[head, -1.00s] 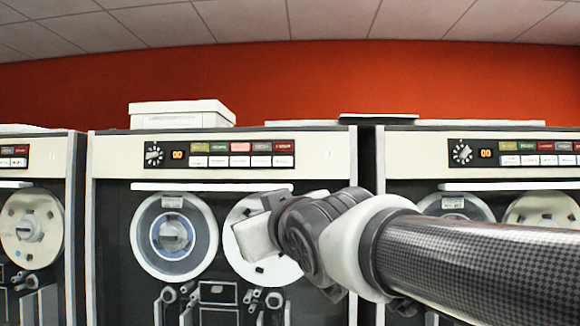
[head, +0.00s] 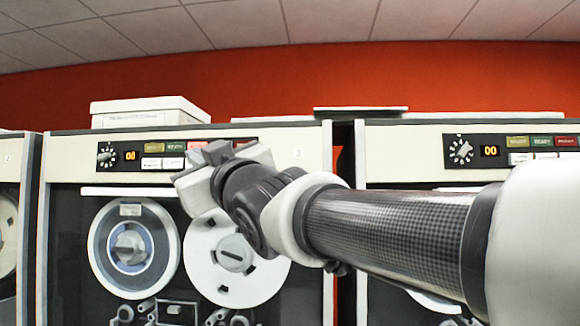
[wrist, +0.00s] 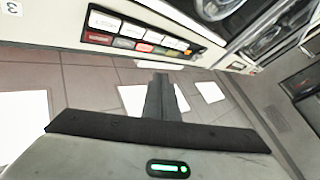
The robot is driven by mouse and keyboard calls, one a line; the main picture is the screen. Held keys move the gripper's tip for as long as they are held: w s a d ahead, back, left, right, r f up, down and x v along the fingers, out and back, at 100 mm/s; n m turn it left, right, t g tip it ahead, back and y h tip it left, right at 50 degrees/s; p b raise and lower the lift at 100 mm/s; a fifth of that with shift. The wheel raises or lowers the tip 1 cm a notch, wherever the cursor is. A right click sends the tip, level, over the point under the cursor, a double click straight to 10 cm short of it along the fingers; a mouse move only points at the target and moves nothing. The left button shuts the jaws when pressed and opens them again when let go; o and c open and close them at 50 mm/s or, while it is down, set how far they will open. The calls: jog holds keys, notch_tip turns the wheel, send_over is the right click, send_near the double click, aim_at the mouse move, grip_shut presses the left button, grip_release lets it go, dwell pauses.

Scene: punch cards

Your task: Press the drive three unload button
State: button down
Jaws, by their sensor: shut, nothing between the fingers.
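Drive three (head: 70,158) is the cream tape cabinet in the middle of the head view, with a small "3" at its panel's right end. Its button panel (head: 152,163) has a coloured upper row and a white lower row. My gripper (head: 208,152) is shut and empty in front of the panel's right half, hiding several buttons. In the wrist view the shut fingers (wrist: 160,98) point toward the tilted button panel (wrist: 135,36), apart from it in the picture. One button (wrist: 144,47) glows pinkish red. The button labels are too small to read, so I cannot tell which is unload.
A similar drive (head: 420,140) stands to the right, behind my arm, and another (head: 15,165) to the left. A white box (head: 150,112) rests on top of drive three.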

jog(key=shift+s+a, duration=0.1)
jog(key=w+p, duration=0.5)
jog(key=w, duration=0.4)
jog(key=shift+d, duration=0.4)
jog(key=shift+w, duration=0.1)
dwell(1.8)
jog(key=shift+w+p, duration=0.25)
jog(key=shift+p, duration=0.05)
